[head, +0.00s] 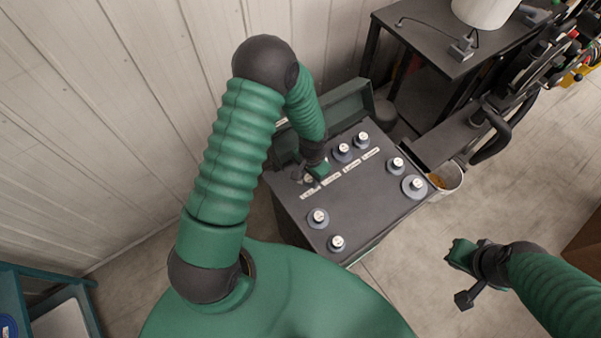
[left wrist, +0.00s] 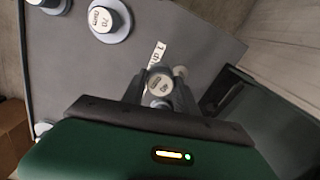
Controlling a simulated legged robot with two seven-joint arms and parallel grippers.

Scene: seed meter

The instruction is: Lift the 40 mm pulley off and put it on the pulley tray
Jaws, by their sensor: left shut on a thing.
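My left gripper (head: 309,181) is at the upper left of a dark box top (head: 345,205), beside a row of white label strips. In the left wrist view its two dark fingers (left wrist: 161,98) are shut on a small pulley or its hub, with a round white cap (left wrist: 159,84). The cap's lettering is too small to read for sure, so I cannot tell if this is the 40 mm pulley. I cannot tell whether it is clear of the surface. I cannot single out the pulley tray.
Several grey pulleys with white caps stand on the box top, including a large one (head: 414,186). One marked 70 (left wrist: 103,21) shows in the left wrist view. An open lid (head: 345,103) stands behind.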

